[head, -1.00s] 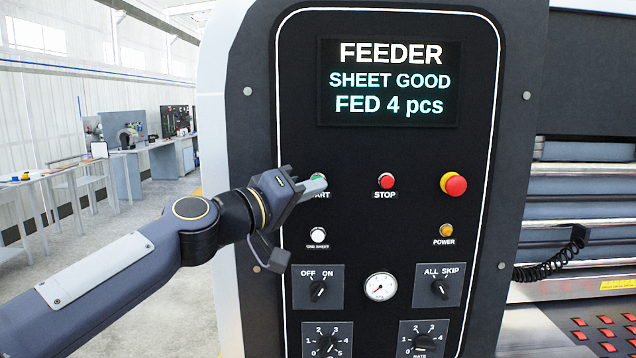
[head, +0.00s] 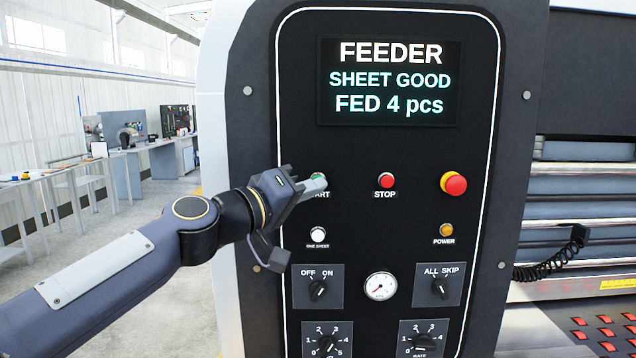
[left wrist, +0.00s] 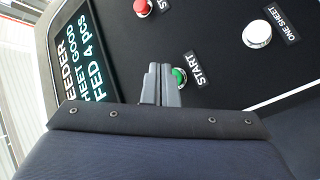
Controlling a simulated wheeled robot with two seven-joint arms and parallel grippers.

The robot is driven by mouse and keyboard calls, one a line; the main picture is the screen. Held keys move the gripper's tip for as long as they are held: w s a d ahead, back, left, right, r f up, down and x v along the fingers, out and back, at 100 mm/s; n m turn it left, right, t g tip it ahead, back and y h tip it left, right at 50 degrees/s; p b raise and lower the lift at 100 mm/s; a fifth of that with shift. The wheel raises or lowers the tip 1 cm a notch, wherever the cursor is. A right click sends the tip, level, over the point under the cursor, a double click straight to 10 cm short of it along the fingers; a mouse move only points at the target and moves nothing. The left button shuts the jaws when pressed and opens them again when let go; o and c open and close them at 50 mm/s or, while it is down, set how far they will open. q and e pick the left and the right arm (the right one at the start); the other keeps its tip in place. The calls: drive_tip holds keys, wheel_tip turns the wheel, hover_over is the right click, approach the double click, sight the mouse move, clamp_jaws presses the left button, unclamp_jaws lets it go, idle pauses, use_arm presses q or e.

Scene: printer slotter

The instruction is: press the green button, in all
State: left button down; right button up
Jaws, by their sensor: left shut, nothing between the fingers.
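The green START button (head: 318,177) sits on the black feeder panel, mostly hidden behind my left gripper (head: 322,184) in the head view. In the left wrist view the green button (left wrist: 179,75) shows right beside the tips of my left gripper (left wrist: 161,68). The fingers are shut together with nothing between them. The tips are at or very close to the button; I cannot tell whether they touch it. My right gripper is not in view.
The red STOP button (head: 386,181) is to the right, and a red emergency knob (head: 454,184) on yellow lies farther right. A white ONE SHEET button (head: 318,235) is below. The display (head: 389,82) reads "FEEDER SHEET GOOD FED 4 pcs".

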use_arm(q)
drive_tip(key=shift+w, duration=0.1)
idle(0.7)
drive_tip(key=shift+w, duration=0.35)
drive_tip(key=shift+w, duration=0.55)
idle(0.7)
idle(0.4)
drive_tip(key=shift+s+b, duration=0.35)
drive_tip(key=shift+s, duration=0.6)
drive_tip(key=shift+s, duration=0.1)
drive_tip(key=s+b, duration=0.1)
drive_tip(key=s, duration=0.4)
drive_tip(key=shift+b, duration=0.3)
